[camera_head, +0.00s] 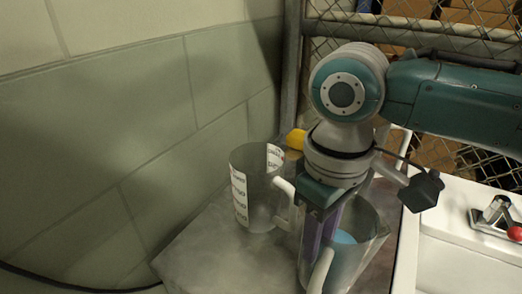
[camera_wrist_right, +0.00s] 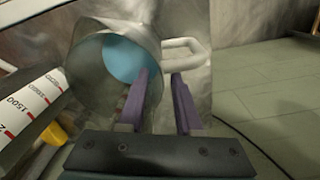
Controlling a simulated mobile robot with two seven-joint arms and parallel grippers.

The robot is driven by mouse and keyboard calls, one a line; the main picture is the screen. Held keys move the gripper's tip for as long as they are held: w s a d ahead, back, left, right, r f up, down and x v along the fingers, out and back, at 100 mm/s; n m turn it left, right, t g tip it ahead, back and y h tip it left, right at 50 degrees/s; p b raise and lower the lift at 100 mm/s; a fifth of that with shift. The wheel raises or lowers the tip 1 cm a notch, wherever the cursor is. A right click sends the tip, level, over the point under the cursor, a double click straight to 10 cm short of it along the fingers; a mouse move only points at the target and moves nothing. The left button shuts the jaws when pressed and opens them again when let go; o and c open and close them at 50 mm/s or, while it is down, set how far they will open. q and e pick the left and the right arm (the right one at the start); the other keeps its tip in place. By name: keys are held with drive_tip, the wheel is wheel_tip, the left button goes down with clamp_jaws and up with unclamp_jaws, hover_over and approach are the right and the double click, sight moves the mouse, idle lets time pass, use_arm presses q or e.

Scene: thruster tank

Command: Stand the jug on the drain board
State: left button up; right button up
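A clear grey jug (camera_head: 367,245) with a white handle (camera_head: 322,270) stands on the grey surface, with something blue inside. In the right wrist view the jug (camera_wrist_right: 85,72) shows its open mouth, the blue and its handle (camera_wrist_right: 186,47). My right gripper (camera_head: 325,228) points down over the jug's handle side. Its purple fingers (camera_wrist_right: 160,100) are apart, one across the mouth and one near the handle; I cannot tell whether they touch the jug. A white sink unit (camera_head: 460,205) is at the right; I cannot identify the drain board. My left gripper is not in view.
A second jug (camera_head: 256,200) with a printed scale stands close behind to the left; its scale (camera_wrist_right: 28,103) shows in the wrist view. A yellow object (camera_head: 295,139) lies behind it. A metal fitting with a red knob (camera_head: 515,233) is on the right. A wall bounds the left.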

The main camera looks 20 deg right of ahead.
wheel_tip(320, 180, up, 8)
drive_tip(key=shift+a+p, duration=0.1)
drive_tip(key=shift+p, duration=0.3)
drive_tip(key=s+a+f+t+y, duration=0.2)
drive_tip(key=s+a+f+y, duration=0.15)
drive_tip(key=s+a, duration=0.35)
drive_tip(key=s+d+f+m+t+h, duration=0.1)
drive_tip(key=s+d+m+h, duration=0.1)
drive_tip(key=s+d, duration=0.6)
drive_tip(key=shift+s+d+m+t+h, duration=0.2)
drive_tip(key=shift+s+m+t+h, duration=0.1)
drive_tip(key=shift+s+h, duration=0.2)
wheel_tip(320, 180, up, 38)
drive_tip(key=p, duration=3.7)
drive_tip(key=shift+f+p, duration=0.2)
drive_tip(key=shift+p, duration=0.15)
